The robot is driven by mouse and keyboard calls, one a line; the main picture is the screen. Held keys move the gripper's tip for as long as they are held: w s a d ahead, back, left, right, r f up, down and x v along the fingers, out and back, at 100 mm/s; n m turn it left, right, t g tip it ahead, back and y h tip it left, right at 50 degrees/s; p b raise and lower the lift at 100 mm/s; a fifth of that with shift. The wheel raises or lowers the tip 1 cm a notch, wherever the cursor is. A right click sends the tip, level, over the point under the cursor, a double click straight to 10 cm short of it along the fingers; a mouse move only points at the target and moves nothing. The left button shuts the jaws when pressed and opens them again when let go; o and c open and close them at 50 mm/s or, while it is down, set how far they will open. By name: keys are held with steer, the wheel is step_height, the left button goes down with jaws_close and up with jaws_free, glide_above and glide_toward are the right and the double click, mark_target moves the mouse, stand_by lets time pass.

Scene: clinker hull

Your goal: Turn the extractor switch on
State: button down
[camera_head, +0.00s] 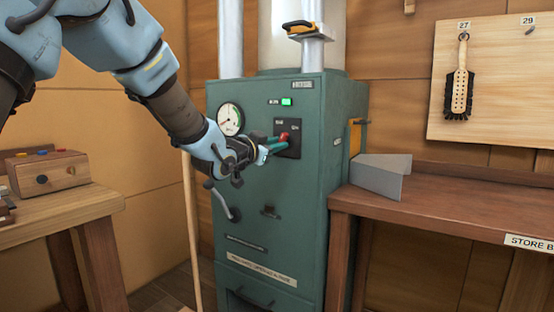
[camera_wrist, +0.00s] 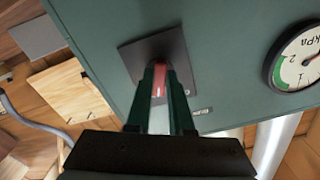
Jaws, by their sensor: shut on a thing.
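The extractor is a tall green cabinet (camera_head: 315,200) with a dark switch plate (camera_head: 293,151) on its front. A red switch lever (camera_head: 284,136) stands out from the plate, and it also shows in the wrist view (camera_wrist: 159,80). My gripper (camera_head: 277,143) reaches in from the left and is shut on the red lever. In the wrist view its two green fingers (camera_wrist: 160,85) lie on either side of the lever. A small green lamp (camera_head: 287,102) above the plate is lit. The fingers partly hide the lever and the plate's markings.
A round gauge (camera_head: 230,119) sits left of the plate, close to my wrist. A lever handle (camera_head: 222,201) juts out below my gripper. A workbench (camera_head: 450,219) with a grey angled piece (camera_head: 381,176) stands right. A wooden table (camera_head: 60,212) stands left.

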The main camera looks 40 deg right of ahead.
steer(key=shift+f+m+b, duration=0.1)
steer(key=shift+m+b, duration=1)
steer(key=c, duration=0.8)
jaws_free()
steer(key=shift+a, duration=0.1)
steer(key=b+v, duration=0.1)
steer(key=v, duration=0.9)
steer(key=shift+a, duration=0.35)
